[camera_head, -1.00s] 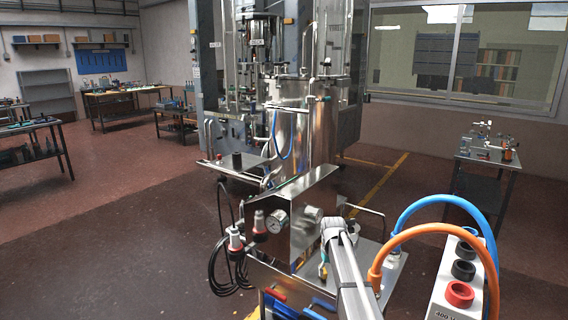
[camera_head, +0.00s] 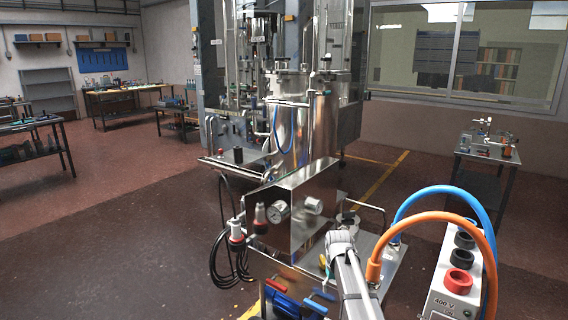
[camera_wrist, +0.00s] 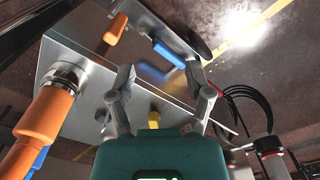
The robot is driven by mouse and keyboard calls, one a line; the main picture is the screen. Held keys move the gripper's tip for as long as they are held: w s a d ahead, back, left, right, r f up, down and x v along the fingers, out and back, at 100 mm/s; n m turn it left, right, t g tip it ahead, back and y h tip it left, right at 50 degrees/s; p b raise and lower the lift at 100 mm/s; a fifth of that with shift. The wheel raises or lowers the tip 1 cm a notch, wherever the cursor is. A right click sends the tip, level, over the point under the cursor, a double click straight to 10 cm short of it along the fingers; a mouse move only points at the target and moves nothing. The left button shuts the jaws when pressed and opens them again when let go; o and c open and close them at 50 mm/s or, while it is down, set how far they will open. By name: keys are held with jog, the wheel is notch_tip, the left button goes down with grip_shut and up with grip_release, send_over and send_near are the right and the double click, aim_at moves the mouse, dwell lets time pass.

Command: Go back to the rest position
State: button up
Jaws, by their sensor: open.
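My gripper (camera_wrist: 160,75) is open in the wrist view. Its two grey fingers stand apart, and nothing shows held between them. A small yellow part (camera_wrist: 154,118) shows between the finger bases. In the head view, my light grey arm comes up from the bottom edge in front of the machine's steel box (camera_head: 300,195). The gripper itself cannot be made out there.
Orange (camera_head: 385,258) and blue (camera_head: 440,194) hoses arch beside the arm at a 400 V socket box (camera_head: 452,275). A steel tank (camera_head: 300,125) stands behind. Black cable (camera_head: 225,265) hangs left. Open floor (camera_head: 110,240) lies left; a small table (camera_head: 485,155) stands right.

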jog(key=s+f+m+b, duration=0.1)
jog(key=s+f+b, duration=0.25)
jog(key=s, duration=0.75)
jog(key=s+f+b, duration=0.3)
jog(key=s+f, duration=0.1)
jog(key=s, duration=0.6)
notch_tip(320, 180, up, 18)
jog(key=p, duration=1.7)
jog(key=shift+s+d+p, duration=0.15)
jog(key=shift+p, duration=0.15)
